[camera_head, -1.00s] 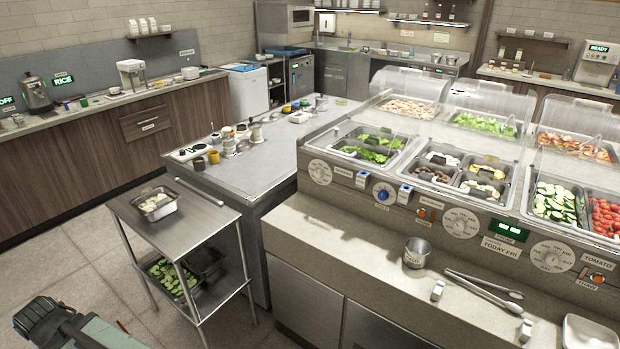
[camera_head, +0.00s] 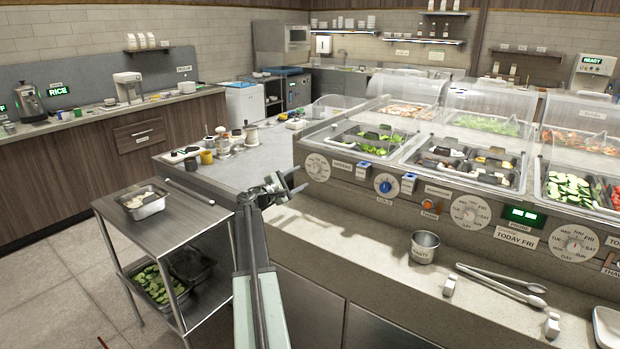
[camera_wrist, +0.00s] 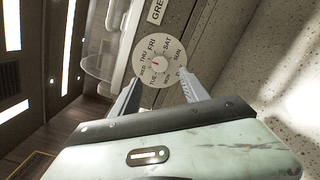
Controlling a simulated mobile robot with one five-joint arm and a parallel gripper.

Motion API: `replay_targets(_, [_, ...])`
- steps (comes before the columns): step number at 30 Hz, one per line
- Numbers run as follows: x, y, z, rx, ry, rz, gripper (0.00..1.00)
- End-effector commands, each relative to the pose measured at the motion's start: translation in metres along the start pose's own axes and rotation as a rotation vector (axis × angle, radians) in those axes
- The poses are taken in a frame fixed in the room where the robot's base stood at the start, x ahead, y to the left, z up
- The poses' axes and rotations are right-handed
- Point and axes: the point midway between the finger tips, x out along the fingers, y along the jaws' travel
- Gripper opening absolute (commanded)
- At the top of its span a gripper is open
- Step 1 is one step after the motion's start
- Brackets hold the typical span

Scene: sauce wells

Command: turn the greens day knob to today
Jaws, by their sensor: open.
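The greens day knob (camera_head: 317,167) is a round white dial with day names, at the left end of the counter's front panel. In the wrist view, the knob (camera_wrist: 160,62) faces me with a small red mark near its middle; I cannot tell surely which day it marks. A partly cut-off label starting "GRE" (camera_wrist: 158,10) is beside it. My gripper (camera_head: 290,182) is open and just left of the knob in the head view. In the wrist view, the open fingers (camera_wrist: 158,80) point at the dial's lower part, with nothing held between them. A sign reads TODAY FRI (camera_head: 516,238).
The panel also carries a blue knob (camera_head: 385,186) and other day dials (camera_head: 470,211). A steel cart (camera_head: 165,220) stands left of my arm. The ledge left of the cup is clear.

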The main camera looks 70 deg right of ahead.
Motion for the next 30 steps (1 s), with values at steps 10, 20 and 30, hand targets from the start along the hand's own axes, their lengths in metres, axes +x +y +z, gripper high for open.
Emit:
replay_targets(10, [0.042,0.001,-0.002,0.004,0.001,-0.002,0.53])
replay_targets(20, [0.075,0.001,-0.002,0.005,0.003,-0.002,0.53])
replay_targets(30, [0.074,0.001,-0.002,0.005,0.004,-0.002,0.00])
